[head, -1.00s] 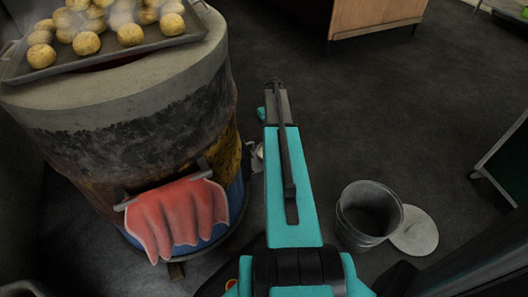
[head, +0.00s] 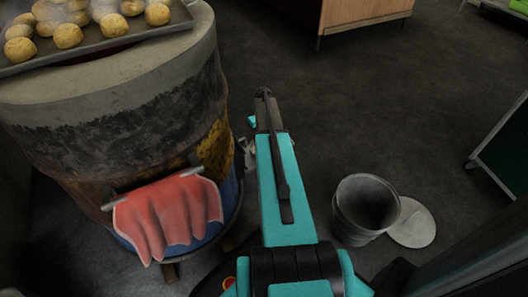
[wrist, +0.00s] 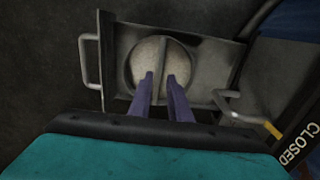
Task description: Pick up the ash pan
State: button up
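In the wrist view the ash pan (wrist: 212,68) looks like a grey metal tray with a round opening showing pale grey ash-like matter. A wire handle sticks out at its left side, and a thin bar crosses the opening. My gripper (wrist: 160,76) is open, its two fingers apart over the opening, one on each side of the bar. I cannot tell whether the fingers touch it. In the head view my arm hides my fingers and most of the pan; only a pale grey scrap shows beside the barrel's foot.
The barrel oven (head: 120,130) stands at left with a tray of round buns (head: 115,25) on top and a red cloth (head: 170,215) on its bar. A metal bucket (head: 350,215) and its lid (head: 414,224) are on the floor at right.

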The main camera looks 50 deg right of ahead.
jog(key=shift+f, duration=0.5)
jog(key=shift+f, duration=0.15)
jog(key=shift+w+d+f+b, duration=0.1)
jog(key=shift+d+f+b, duration=0.05)
jog(key=shift+f+b, duration=1.95)
jog(key=shift+f+p, duration=0.35)
jog(key=shift+c, duration=0.2)
grip_shut()
